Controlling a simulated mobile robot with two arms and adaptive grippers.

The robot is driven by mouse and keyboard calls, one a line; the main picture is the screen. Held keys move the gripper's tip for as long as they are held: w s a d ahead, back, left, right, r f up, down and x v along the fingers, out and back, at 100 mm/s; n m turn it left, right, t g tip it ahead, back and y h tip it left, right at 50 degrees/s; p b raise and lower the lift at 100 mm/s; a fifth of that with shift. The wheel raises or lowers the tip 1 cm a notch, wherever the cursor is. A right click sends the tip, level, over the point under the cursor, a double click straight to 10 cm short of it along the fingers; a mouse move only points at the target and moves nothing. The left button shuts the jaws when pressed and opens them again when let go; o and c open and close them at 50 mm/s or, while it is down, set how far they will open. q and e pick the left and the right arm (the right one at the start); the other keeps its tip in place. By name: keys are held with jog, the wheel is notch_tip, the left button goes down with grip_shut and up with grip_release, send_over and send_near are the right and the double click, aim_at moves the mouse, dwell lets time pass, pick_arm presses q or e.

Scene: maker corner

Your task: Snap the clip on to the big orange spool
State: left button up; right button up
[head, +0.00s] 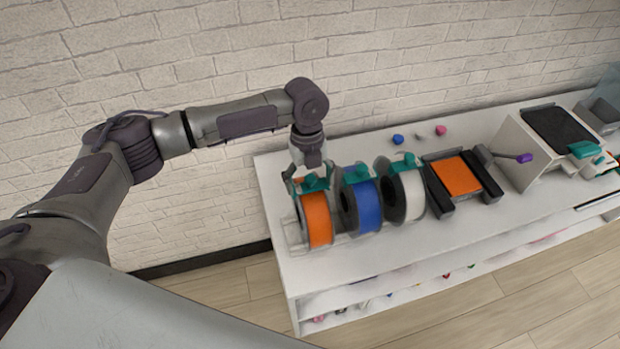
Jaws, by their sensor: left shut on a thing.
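The big orange spool (318,220) stands upright in a clear rack at the left end of the white bench. My left gripper (309,181) reaches down from above, right over this spool. It is shut on a teal clip (316,184) at the top of the spool's rim. The clip looks to be at or touching the rim; I cannot tell whether it is seated on it. The fingers hide part of the clip and of the spool's top. My right gripper is not in view.
A blue spool (367,207) and a white spool (412,194) stand close to the right, each with a teal clip on top. A printer with an orange bed (456,177) is further right. Small coloured pieces lie behind. The brick wall is close behind the bench.

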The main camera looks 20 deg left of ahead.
pick_arm(q)
jog(key=shift+f, duration=0.25)
dwell(0.4)
jog(key=o, duration=0.6)
jog(key=shift+c, duration=0.2)
jog(key=shift+r+p, duration=3.4)
jog(key=shift+r, duration=0.15)
jog(key=shift+f, duration=0.1)
